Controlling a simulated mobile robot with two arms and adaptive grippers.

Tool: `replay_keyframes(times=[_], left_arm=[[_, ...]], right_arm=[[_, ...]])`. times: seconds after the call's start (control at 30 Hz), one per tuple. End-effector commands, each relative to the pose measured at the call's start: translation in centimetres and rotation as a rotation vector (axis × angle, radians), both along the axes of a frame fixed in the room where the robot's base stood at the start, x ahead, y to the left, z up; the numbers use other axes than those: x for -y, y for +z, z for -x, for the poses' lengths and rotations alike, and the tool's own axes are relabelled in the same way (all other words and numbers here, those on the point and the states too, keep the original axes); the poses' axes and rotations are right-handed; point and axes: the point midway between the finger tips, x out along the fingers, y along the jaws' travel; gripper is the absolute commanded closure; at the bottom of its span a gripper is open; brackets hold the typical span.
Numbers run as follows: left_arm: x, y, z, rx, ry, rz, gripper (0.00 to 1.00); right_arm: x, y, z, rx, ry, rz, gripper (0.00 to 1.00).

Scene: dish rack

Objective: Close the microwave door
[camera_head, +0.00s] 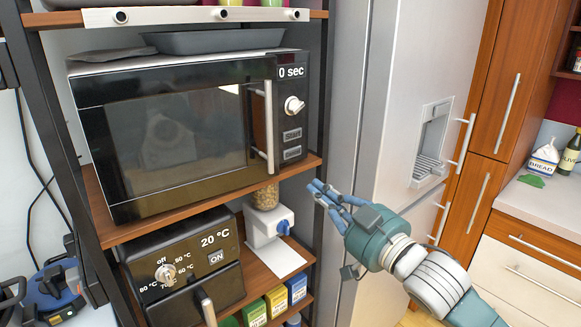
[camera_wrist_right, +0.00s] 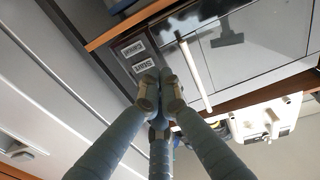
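The black microwave (camera_head: 190,120) stands on a wooden shelf, with a dark glass door (camera_head: 170,140) and a light vertical handle (camera_head: 268,125). The handle (camera_wrist_right: 195,75) and panel also show in the right wrist view. My right gripper (camera_head: 328,197) is to the right of and below the microwave, apart from the door. Its three fingers (camera_wrist_right: 157,100) are drawn together at the tips with nothing between them. My left gripper is not in view.
A black oven (camera_head: 185,265) sits on the shelf below, beside a white dispenser (camera_head: 265,230). A dark tray (camera_head: 215,40) lies on the microwave. A tall fridge (camera_head: 385,100) stands right of the shelf. Free space lies in front of the microwave.

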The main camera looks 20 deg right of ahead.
Motion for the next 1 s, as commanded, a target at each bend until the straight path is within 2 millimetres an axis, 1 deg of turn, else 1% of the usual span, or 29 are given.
replay_keyframes(times=[0.03, 0.1, 0.17, 0.27, 0.37, 0.5, 0.7, 0.83, 1.0], left_arm=[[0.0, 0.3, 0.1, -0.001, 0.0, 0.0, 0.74], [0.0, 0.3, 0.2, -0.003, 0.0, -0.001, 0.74], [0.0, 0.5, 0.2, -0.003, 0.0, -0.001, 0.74], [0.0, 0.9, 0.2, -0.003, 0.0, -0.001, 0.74], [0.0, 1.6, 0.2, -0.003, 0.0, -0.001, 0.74], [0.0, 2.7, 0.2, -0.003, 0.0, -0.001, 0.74], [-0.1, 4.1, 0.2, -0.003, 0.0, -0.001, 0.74], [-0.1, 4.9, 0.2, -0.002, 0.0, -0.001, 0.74], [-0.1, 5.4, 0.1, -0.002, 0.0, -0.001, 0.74]], right_arm=[[-0.3, -0.7, 0.7, -0.036, 0.003, -0.008, 1.0], [-0.6, -1.3, 1.1, -0.065, 0.005, -0.014, 1.0], [-0.7, -1.4, 1.0, -0.074, 0.005, -0.016, 1.0], [-0.8, -1.3, 0.0, -0.075, 0.003, -0.018, 1.0], [-1.3, -1.1, -1.7, -0.073, 0.003, -0.017, 1.0], [-2.1, -1.0, -4.7, -0.073, 0.003, -0.017, 1.0], [-3.2, -1.0, -8.7, -0.072, 0.004, -0.015, 1.0], [-3.7, -1.1, -10.6, -0.073, 0.004, -0.015, 1.0], [-4.0, -1.4, -12.0, -0.073, 0.004, -0.014, 1.0]])
